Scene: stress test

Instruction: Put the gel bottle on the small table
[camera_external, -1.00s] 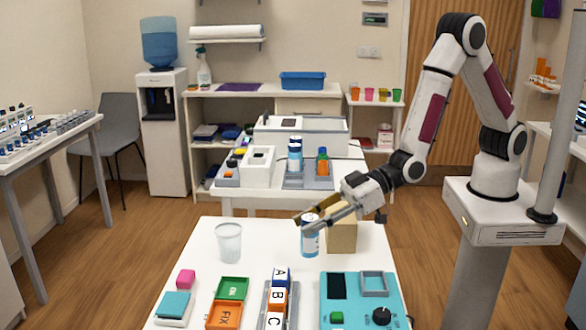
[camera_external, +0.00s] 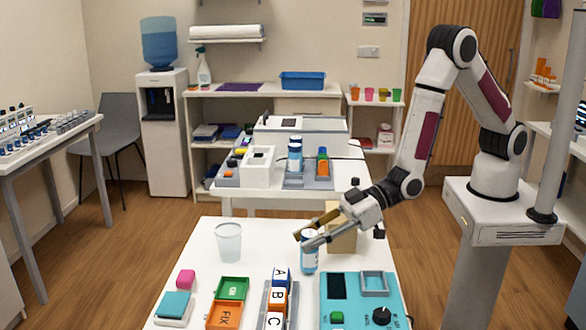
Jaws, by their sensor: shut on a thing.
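My gripper (camera_external: 301,241) is shut on a small blue-and-white bottle (camera_external: 309,261) at the front white table (camera_external: 205,245). The fingers reach in from the right and cover part of the bottle's top. The bottle is about upright; I cannot tell if its base touches the tabletop. I cannot tell from its label whether it is the gel bottle.
A tan box (camera_external: 342,240) stands just behind my gripper. A clear cup (camera_external: 229,243) is to the left. Letter blocks (camera_external: 278,296), small trays and a teal device (camera_external: 350,312) fill the front. Similar bottles (camera_external: 295,155) stand on the middle table.

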